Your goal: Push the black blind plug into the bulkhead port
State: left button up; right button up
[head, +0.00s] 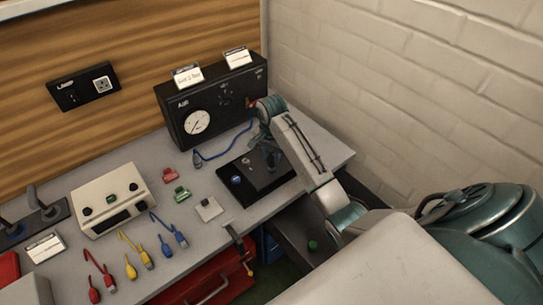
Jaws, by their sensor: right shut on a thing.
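My right gripper (272,162) reaches in from the right and points down over the black block (283,186) on the bench. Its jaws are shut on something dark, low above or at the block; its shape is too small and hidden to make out. I cannot pick out the black blind plug for certain. The bulkhead port is not clear either; the gripper covers part of the block's top. A blue round piece (236,180) and a small grey fitting (246,160) show on the block's left part. My left gripper is not in view.
A black box with a gauge (196,122) stands behind the block, with a blue hose (226,154) in front. A beige box (112,198), coloured connectors (131,266) and small red and green pieces (181,195) lie left. A brick wall (420,90) bounds the right.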

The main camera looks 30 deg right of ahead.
jog(key=shift+f, duration=0.55)
dwell(0.4)
jog(key=o, duration=1)
jog(key=shift+o, duration=0.2)
